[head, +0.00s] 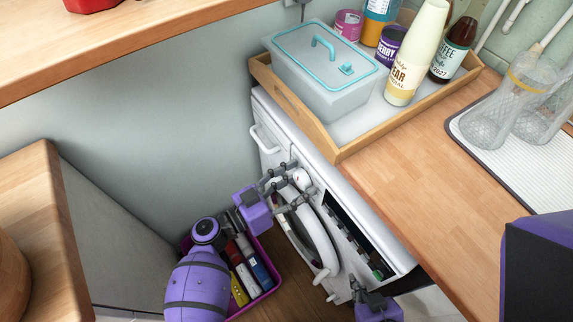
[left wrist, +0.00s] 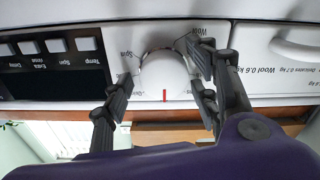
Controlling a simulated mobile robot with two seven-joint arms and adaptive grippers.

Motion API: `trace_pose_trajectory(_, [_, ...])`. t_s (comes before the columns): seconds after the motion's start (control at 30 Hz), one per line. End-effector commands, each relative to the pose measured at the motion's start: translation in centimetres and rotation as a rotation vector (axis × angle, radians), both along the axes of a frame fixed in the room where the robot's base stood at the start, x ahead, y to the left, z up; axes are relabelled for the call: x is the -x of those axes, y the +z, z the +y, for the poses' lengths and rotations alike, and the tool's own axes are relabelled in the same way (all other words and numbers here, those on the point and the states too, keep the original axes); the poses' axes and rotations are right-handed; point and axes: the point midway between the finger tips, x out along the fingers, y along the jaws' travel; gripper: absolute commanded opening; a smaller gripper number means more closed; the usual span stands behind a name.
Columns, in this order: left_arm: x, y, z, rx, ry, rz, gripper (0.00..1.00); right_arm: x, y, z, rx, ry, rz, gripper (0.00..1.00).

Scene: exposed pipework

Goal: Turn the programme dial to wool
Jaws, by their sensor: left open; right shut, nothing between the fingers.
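The washing machine (head: 258,110) stands under the worktop. Its round white programme dial (head: 301,179) is on the front panel; in the left wrist view the dial (left wrist: 165,72) shows a red mark at its lower edge. That view is upside down. The mark points away from the "Wool" label (left wrist: 198,31), at the dial's upper right; "Spin" is at upper left. My right gripper (head: 355,289) is shut and empty by the machine's lower front.
A wooden tray (head: 345,152) with a lidded box (head: 320,75) and bottles stands on the worktop above. In the left wrist view, several buttons (left wrist: 58,45) and a drawer (left wrist: 285,60) flank the dial.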

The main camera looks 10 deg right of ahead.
Motion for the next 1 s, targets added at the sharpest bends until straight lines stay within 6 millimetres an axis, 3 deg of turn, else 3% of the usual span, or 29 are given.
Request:
trace_pose_trajectory(0.07, [0.01, -0.02, 0.01, 0.0, 0.0, 0.0, 0.55, 0.07, -0.03, 0.0, 0.0, 0.0, 0.002, 0.0])
trace_pose_trajectory(0.4, [0.06, -0.01, 0.02, 0.0, -0.001, 0.0, 0.12, 0.01, 0.06, 0.02, 0.001, 0.001, 0.001, 0.0])
trace_pose_trajectory(1.0, [0.24, -0.15, -0.06, 0.006, -0.005, 0.014, 0.12, 0.34, -0.52, 0.01, 0.001, 0.002, 0.008, 0.0])
